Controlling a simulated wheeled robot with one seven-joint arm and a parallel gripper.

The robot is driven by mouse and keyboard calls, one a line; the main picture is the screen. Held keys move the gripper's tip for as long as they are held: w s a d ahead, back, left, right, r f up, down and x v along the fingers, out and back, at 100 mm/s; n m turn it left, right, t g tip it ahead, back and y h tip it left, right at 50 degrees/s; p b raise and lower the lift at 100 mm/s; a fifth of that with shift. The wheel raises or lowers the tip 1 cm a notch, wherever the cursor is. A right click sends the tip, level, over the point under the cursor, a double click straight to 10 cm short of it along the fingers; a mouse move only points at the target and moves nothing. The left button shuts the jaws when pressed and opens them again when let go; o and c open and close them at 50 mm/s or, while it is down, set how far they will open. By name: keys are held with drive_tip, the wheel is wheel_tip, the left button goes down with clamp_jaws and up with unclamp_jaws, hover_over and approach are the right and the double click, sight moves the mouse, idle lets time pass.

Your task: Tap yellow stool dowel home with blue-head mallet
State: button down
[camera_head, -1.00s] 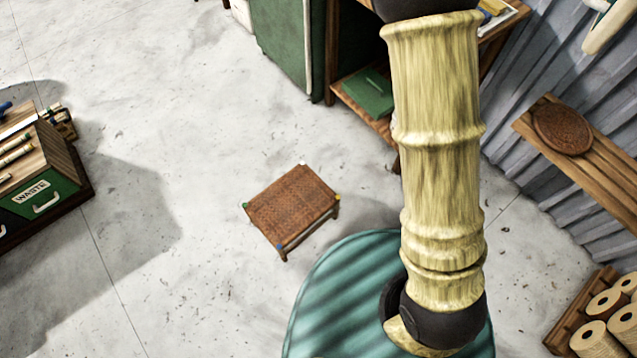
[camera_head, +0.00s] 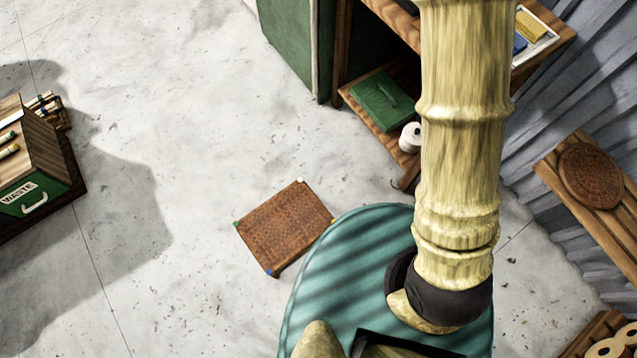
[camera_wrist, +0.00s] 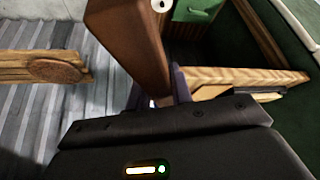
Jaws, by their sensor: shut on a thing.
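The stool (camera_head: 285,228) stands on the floor in the head view, with a woven brown seat. In the wrist view my gripper (camera_wrist: 160,98) is shut, with purple fingers around the lower end of a dark brown wooden piece (camera_wrist: 128,35). I cannot tell if this is the mallet; no blue head shows. My gripper is outside the head view.
A bench shelf holds a green box (camera_head: 382,101) and a white spool (camera_head: 410,137). A waste cabinet (camera_head: 40,190) stands at left. A wooden wall shelf (camera_head: 558,180) with a woven disc (camera_head: 590,174) is at right. The floor left of the stool is clear.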

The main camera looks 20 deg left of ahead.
drive_tip(key=shift+w, duration=0.15)
drive_tip(key=shift+s+a, duration=0.15)
drive_tip(key=shift+s, duration=0.05)
drive_tip(key=s+a+f+m+h+b, duration=0.1)
drive_tip(key=s+a+f+m+b, duration=0.3)
drive_tip(key=f+b, duration=0.6)
drive_tip(key=s+a+f+n+g+b, duration=0.1)
drive_tip(key=s+a+f+b, duration=0.1)
drive_tip(key=a+f+b, duration=0.8)
drive_tip(key=s+a+f+m+h+b, duration=0.1)
drive_tip(key=s+a+f+m+b, duration=0.1)
drive_tip(key=f+b, duration=0.8)
drive_tip(key=s+a+f+m+b, duration=0.1)
drive_tip(key=s+a+f+b, duration=0.2)
drive_tip(key=s+f+b, duration=0.2)
drive_tip(key=s+a+f+m+g+h+b, duration=0.1)
drive_tip(key=s+a+f+b, duration=0.2)
drive_tip(key=f+b, duration=0.4)
drive_tip(key=s+a+f+m+g+b, duration=0.1)
drive_tip(key=s+f+b, duration=0.5)
drive_tip(key=f, duration=0.8)
drive_tip(key=shift+s+a+m+h+b, duration=0.35)
drive_tip(key=shift+a+m, duration=0.25)
drive_tip(key=shift+a, duration=0.65)
drive_tip(key=shift+f, duration=0.1)
